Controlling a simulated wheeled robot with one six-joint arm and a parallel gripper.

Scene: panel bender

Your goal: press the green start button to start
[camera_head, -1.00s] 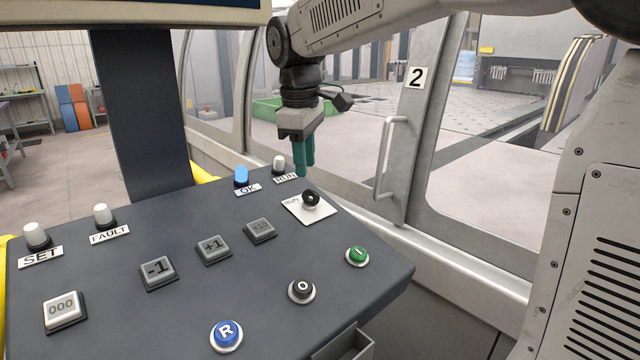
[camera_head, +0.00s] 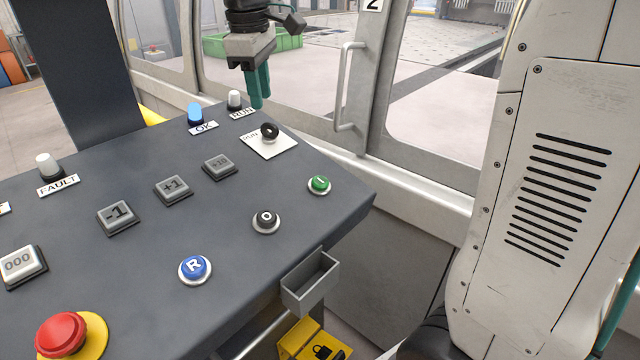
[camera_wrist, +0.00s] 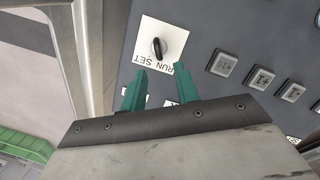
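The green start button (camera_head: 319,185), marked "I", sits in a light ring near the right edge of the dark control panel (camera_head: 120,275). It does not show in the wrist view. My gripper (camera_head: 257,103) has teal fingers and hangs near the panel's back edge, beside the white RUN lamp (camera_head: 234,99) and behind the RUN/SET selector switch (camera_head: 268,131). It is well back and left of the green button. In the wrist view, my gripper's (camera_wrist: 161,69) fingers stand apart with nothing between them, and the selector switch (camera_wrist: 157,48) lies beyond the tips.
A black "O" button (camera_head: 265,220) and blue "R" button (camera_head: 195,268) are near the green one. A red emergency stop (camera_head: 62,334) is at the lower left. A door handle (camera_head: 347,88) and glazed wall stand behind the panel. A grey box (camera_head: 310,281) hangs at its front.

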